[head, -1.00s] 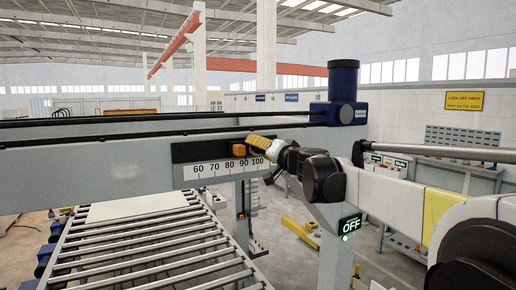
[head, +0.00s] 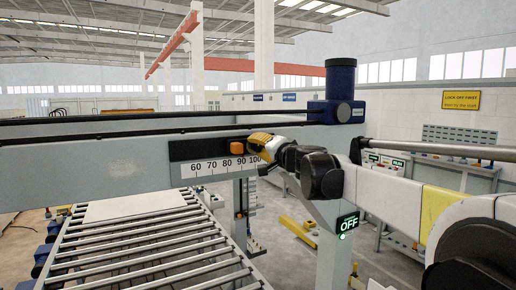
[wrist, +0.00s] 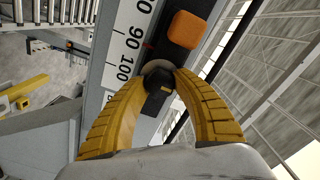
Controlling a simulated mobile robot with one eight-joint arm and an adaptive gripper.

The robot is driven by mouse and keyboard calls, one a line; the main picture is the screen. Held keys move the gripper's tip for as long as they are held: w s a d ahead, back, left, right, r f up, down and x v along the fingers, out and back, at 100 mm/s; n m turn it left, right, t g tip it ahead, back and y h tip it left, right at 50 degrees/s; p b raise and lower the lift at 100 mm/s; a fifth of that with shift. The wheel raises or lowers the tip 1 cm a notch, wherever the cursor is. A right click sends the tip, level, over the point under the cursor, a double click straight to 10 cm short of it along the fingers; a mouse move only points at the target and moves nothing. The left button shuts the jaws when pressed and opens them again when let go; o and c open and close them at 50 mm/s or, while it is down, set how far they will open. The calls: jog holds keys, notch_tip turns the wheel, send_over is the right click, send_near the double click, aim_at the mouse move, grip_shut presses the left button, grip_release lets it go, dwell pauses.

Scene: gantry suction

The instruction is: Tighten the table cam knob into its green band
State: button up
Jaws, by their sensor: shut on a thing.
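A dark round knob with a pale rim (wrist: 158,76) sits on the black plate beside the number scale (wrist: 127,45). In the wrist view my gripper (wrist: 162,72) has its two yellow fingers closed around this knob, one on each side. In the head view my gripper (head: 254,142) is at the right end of the scale, near 100, and hides the knob. An orange block (wrist: 187,29) is on the same plate, past the fingertips, and it also shows in the head view (head: 237,146). I see no green band in either view.
The grey beam (head: 90,163) carries the scale and a blue motor (head: 340,85). A roller conveyor (head: 150,245) with a pale flat panel (head: 135,206) lies below. A display reading OFF (head: 348,226) is on the post at right. Open floor lies behind.

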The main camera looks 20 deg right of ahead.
jog(key=shift+m, duration=1.5)
jog(key=o, duration=1.2)
jog(key=s+d, duration=0.2)
jog(key=s, duration=0.9)
jog(key=shift+s+d, duration=0.2)
jog(key=shift+s, duration=0.2)
jog(key=shift+w, duration=0.1)
